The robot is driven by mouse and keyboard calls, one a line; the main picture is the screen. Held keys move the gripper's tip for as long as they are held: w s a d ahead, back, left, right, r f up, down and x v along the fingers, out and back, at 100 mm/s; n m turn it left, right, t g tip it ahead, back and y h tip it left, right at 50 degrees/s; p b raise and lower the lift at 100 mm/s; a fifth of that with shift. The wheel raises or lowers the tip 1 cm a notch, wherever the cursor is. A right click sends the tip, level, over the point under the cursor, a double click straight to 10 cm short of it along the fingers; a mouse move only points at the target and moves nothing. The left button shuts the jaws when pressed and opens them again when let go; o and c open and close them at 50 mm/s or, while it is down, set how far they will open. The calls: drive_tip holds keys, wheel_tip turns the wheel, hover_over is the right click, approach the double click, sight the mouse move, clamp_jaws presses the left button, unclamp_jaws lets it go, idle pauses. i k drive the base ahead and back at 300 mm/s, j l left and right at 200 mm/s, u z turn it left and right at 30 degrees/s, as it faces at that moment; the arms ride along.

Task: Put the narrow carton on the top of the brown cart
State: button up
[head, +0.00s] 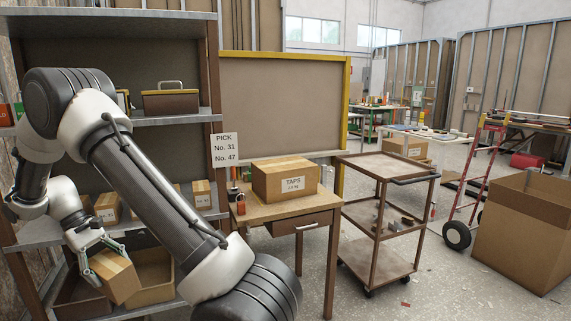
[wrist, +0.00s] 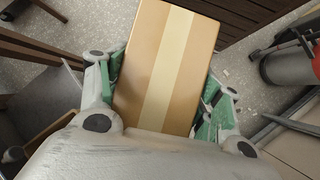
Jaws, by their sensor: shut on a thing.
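My gripper (head: 98,260) is shut on the narrow carton (head: 118,280), a tan cardboard box held tilted at the lower left, in front of the shelf's lower bins. In the wrist view the carton (wrist: 165,60) lies between the green-padded fingers, a pale tape strip running along its face. The brown cart (head: 385,167) stands right of the desk, well to the right of my gripper. Its top is bare and has a dark handle at the right. A few small items lie on its middle shelf.
A wooden desk (head: 262,210) bears a TAPS box (head: 285,180) and a small padlock-like item, between shelf and cart. The shelf (head: 180,118) holds more cartons (head: 201,194). A red hand truck (head: 481,180) and large open box (head: 530,235) stand right of the cart.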

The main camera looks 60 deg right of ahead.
sight(378, 170)
drive_tip(key=l+z, duration=0.1)
drive_tip(key=z, duration=0.3)
drive_tip(key=l+z, duration=0.1)
drive_tip(key=z, duration=0.35)
drive_tip(key=l+z, duration=0.15)
drive_tip(key=z, duration=0.25)
drive_tip(key=i+l, duration=0.15)
drive_tip(key=l, duration=0.25)
drive_tip(key=i+l, duration=0.15)
drive_tip(key=l, duration=0.2)
drive_tip(key=i+l, duration=0.15)
drive_tip(key=l, duration=0.25)
drive_tip(key=i+l, duration=0.15)
drive_tip(key=l, duration=0.2)
drive_tip(key=i+l, duration=0.15)
drive_tip(key=l, duration=0.25)
drive_tip(key=i+l, duration=0.15)
drive_tip(key=l, duration=0.2)
